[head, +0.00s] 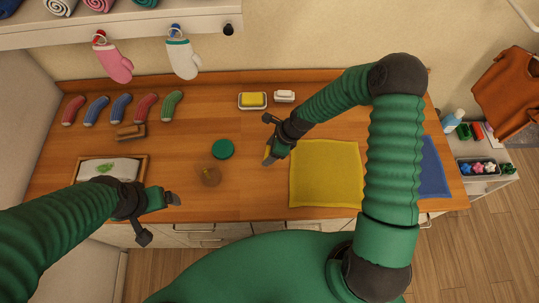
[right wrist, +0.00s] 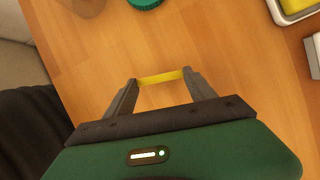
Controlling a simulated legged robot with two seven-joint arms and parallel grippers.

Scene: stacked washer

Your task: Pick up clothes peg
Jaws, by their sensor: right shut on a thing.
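A small yellow peg (right wrist: 162,77) spans the gap between the two dark fingers of my right gripper (right wrist: 162,84) in the right wrist view. The fingers are shut on it, one at each end. In the head view my right gripper (head: 268,155) is over the wooden counter, just left of the yellow cloth, and a bit of yellow shows at its tip. My left gripper (head: 172,199) is over the front left of the counter, right of the tray; its finger gap is not clear.
A green lid (head: 222,149) and a round glass jar (head: 208,174) stand left of my right gripper. A yellow cloth (head: 325,174) lies to its right. A soap dish (head: 252,101) is behind. Several socks and a tray (head: 147,178) are at left.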

